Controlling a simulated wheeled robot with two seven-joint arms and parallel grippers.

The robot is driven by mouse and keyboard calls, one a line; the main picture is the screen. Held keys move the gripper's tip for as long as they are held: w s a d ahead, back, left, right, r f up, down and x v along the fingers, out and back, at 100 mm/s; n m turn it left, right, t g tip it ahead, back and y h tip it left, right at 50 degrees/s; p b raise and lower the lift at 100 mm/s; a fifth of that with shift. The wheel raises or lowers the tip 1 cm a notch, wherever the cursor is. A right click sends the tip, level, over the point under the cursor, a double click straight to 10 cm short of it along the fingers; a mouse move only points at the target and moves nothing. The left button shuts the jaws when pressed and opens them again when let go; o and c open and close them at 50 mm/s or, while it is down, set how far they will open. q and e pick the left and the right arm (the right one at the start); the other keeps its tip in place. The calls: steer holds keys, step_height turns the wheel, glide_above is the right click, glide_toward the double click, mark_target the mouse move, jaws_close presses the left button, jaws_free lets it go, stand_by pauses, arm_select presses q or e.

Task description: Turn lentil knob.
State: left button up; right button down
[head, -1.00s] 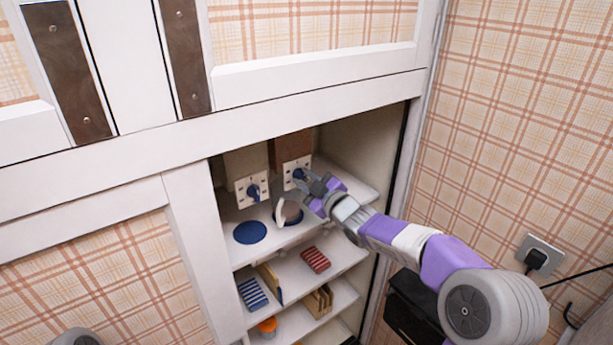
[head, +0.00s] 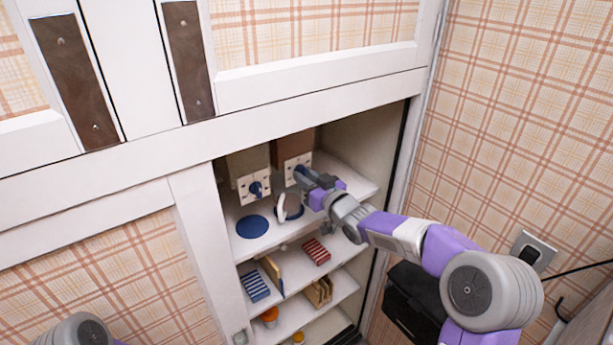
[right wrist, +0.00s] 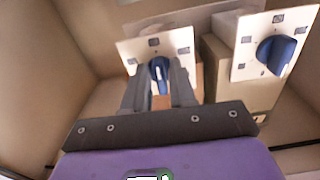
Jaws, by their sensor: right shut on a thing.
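Two dispensers with white square dial plates and blue knobs stand on the upper shelf; I see no readable name for lentils on either. My right gripper (head: 304,177) is at the right-hand, brown dispenser (head: 293,146) and is shut on its blue knob (right wrist: 159,70). In the right wrist view, the fingers (right wrist: 160,85) lie on both sides of this knob and hide part of it and of the plate (right wrist: 180,42). The other blue knob (head: 256,189), on the pale dispenser (head: 247,160), is free; it also shows in the right wrist view (right wrist: 275,52). My left gripper is out of view.
Lower shelves hold striped packets (head: 316,251) and other small goods. The cupboard's side wall (head: 372,150) is close to the right.

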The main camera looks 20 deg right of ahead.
stand_by(0.5)
steer(key=c, duration=1.2)
jaws_free()
steer(key=shift+s, duration=0.1)
steer(key=v, duration=0.7)
steer(key=shift+s+d, duration=0.1)
steer(key=shift+s, duration=0.1)
